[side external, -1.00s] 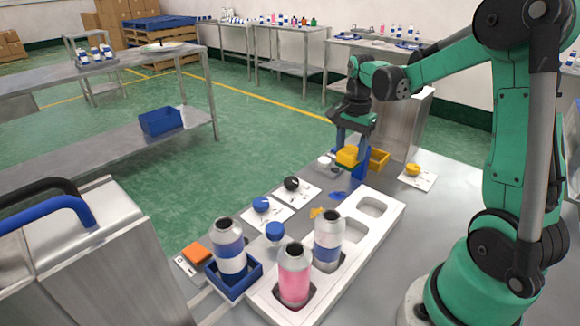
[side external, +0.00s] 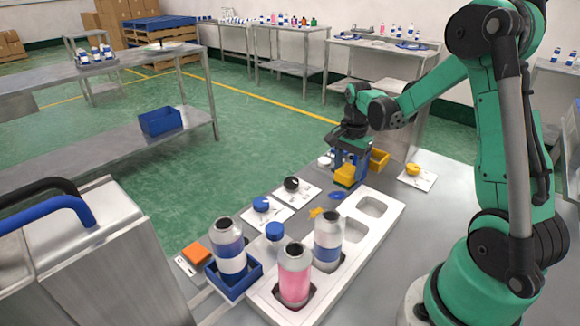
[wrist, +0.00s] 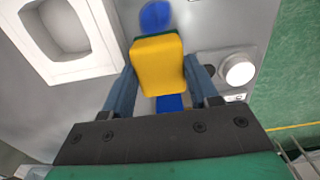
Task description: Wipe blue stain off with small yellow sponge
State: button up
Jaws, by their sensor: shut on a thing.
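My gripper (side external: 350,172) is shut on the small yellow sponge (side external: 344,178), low over the grey table. In the wrist view the sponge (wrist: 158,62) sits between the two blue fingers. The blue stain (side external: 336,194) lies on the table just in front of the sponge, beside the white tray. In the wrist view the stain (wrist: 155,15) shows just beyond the sponge's far edge. Whether the sponge touches the table, I cannot tell. A small blue patch (wrist: 170,103) shows behind the sponge, its nature unclear.
A yellow-orange smear (side external: 316,212) lies nearer the bottles. The white tray (side external: 393,206) holds bottles and has empty pockets. A yellow bin (side external: 379,160) stands behind my gripper. Cards with blue (side external: 261,204), black (side external: 291,184) and yellow (side external: 412,169) knobs lie around. A white round piece (wrist: 238,70) is close by.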

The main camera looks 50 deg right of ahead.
jog(key=shift+f, duration=1)
jog(key=shift+a, duration=0.1)
jog(key=shift+a, duration=2.95)
jog(key=shift+d, duration=1.15)
jog(key=shift+d+f, duration=0.1)
jog(key=shift+d, duration=0.4)
jog(key=shift+c, duration=0.5)
jog(key=shift+d, duration=1.4)
